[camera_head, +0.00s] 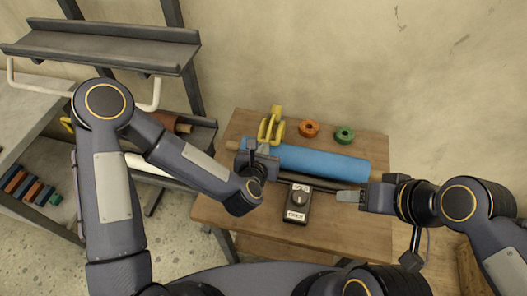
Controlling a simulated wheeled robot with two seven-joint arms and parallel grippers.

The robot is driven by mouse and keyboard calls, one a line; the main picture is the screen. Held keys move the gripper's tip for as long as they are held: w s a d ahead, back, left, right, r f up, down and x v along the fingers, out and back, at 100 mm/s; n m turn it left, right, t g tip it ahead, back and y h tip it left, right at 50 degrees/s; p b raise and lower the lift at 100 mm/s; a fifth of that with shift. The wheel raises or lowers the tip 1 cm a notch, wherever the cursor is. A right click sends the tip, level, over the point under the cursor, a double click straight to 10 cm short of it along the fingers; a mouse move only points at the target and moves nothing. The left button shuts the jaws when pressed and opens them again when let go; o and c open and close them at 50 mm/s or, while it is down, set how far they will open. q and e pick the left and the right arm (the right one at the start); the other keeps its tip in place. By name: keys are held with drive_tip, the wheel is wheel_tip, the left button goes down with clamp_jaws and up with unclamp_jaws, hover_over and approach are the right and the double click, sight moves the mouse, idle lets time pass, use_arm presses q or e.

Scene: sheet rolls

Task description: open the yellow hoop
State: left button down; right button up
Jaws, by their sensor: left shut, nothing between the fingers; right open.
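The yellow hoop (268,128) stands at the left end of the blue sheet roll (322,164), near the back of the wooden table (225,210). Part of the hoop's base is hidden behind my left wrist. My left gripper (262,148) is shut and empty, right beside the hoop's lower part. I cannot tell whether it touches the hoop. My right gripper (342,196) comes in from the right, in front of the roll, and is open and empty.
An orange ring (309,129) and a green ring (344,135) lie behind the roll. A small black device (297,203) sits at the table's middle front. A dark shelf rack (110,45) stands at the left. The table's right front is clear.

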sight(268, 135)
use_arm(q)
drive_tip(key=w+r+b, duration=0.1)
drive_tip(key=w+d+r, duration=0.1)
drive_tip(key=w, duration=0.1)
drive_tip(key=w+r+b, duration=0.1)
drive_tip(key=shift+w+d+r+b, duration=0.2)
drive_tip(key=shift+w+r+b, duration=0.1)
drive_tip(key=shift+r+b, duration=0.05)
drive_tip(key=shift+g, duration=0.3)
drive_tip(key=w, duration=0.1)
drive_tip(key=w+d+r, duration=0.1)
drive_tip(key=w+r, duration=0.1)
drive_tip(key=shift+w+d+p, duration=0.15)
drive_tip(key=shift+w+p, duration=0.15)
drive_tip(key=shift+w, duration=0.05)
drive_tip(key=shift+w+d+g, duration=0.2)
drive_tip(key=shift+w+g, duration=0.2)
drive_tip(key=shift+w, duration=0.2)
drive_tip(key=shift+w+d, duration=0.25)
drive_tip(key=shift+w, duration=0.4)
